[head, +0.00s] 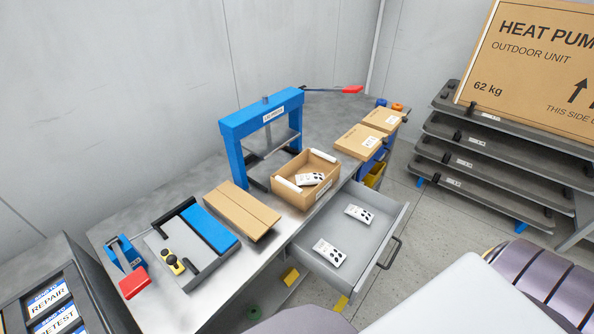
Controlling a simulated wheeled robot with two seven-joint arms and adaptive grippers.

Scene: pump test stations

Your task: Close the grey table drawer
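The grey table drawer (366,240) is pulled out from the front of the workbench, to the right in the head view. Its dark bar handle (393,252) is on the outer front panel. Two white parts with black spots lie flat inside: one towards the back (359,214), one nearer (329,252). Neither gripper is in view, so I cannot see whether they are open or shut.
The metal workbench (172,304) carries an open cardboard box (319,169), a blue press frame (232,153), a flat carton (242,211) and a blue-and-grey fixture (168,245). Dark stacked racks (487,179) stand right. Bare floor (432,222) lies between drawer and racks.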

